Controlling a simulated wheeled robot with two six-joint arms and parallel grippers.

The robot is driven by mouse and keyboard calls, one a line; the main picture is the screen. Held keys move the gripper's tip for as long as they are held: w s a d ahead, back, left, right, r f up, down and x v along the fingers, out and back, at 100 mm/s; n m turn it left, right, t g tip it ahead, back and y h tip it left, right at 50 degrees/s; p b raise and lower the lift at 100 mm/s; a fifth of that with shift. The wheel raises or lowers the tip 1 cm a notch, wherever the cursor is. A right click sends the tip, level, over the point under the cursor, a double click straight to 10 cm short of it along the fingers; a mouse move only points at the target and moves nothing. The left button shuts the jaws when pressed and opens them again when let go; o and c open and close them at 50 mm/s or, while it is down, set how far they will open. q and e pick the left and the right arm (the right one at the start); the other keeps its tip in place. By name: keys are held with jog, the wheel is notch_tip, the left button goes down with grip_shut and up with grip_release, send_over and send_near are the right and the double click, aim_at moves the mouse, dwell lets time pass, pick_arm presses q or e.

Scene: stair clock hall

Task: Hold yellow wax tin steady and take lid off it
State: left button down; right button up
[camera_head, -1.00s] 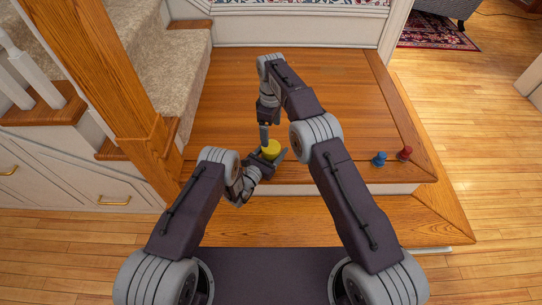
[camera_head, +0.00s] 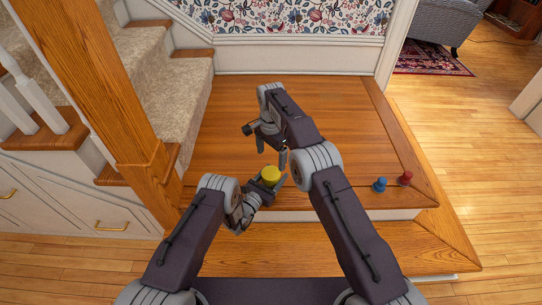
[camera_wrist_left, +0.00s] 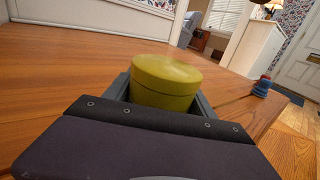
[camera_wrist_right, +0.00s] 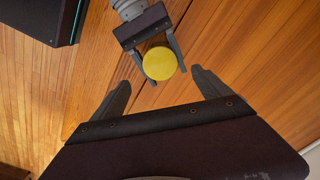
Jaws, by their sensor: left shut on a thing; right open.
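The yellow wax tin (camera_head: 271,174) is a short round yellow can held at the front of the wooden landing. In the left wrist view the tin (camera_wrist_left: 166,82) stands upright between the jaws, with its lid (camera_wrist_left: 167,70) on and a seam below the lid. My left gripper (camera_head: 274,181) is shut around the tin's sides. My right gripper (camera_head: 272,158) is open and empty, just behind and above the tin. In the right wrist view the round lid top (camera_wrist_right: 160,63) shows between and beyond the spread fingers, apart from them.
A blue peg-like piece (camera_head: 380,185) and a red one (camera_head: 405,178) stand on the landing's right side. A wooden newel post (camera_head: 130,110) and carpeted stairs (camera_head: 165,85) are at left. The landing (camera_head: 330,110) behind my arms is clear.

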aim_at(271, 172)
jog(key=m, duration=0.6)
jog(key=shift+m, duration=0.4)
jog(key=m, duration=1)
jog(key=shift+m, duration=0.4)
notch_tip(271, 172, down, 8)
jog(key=shift+f, duration=0.1)
jog(key=shift+c, duration=0.3)
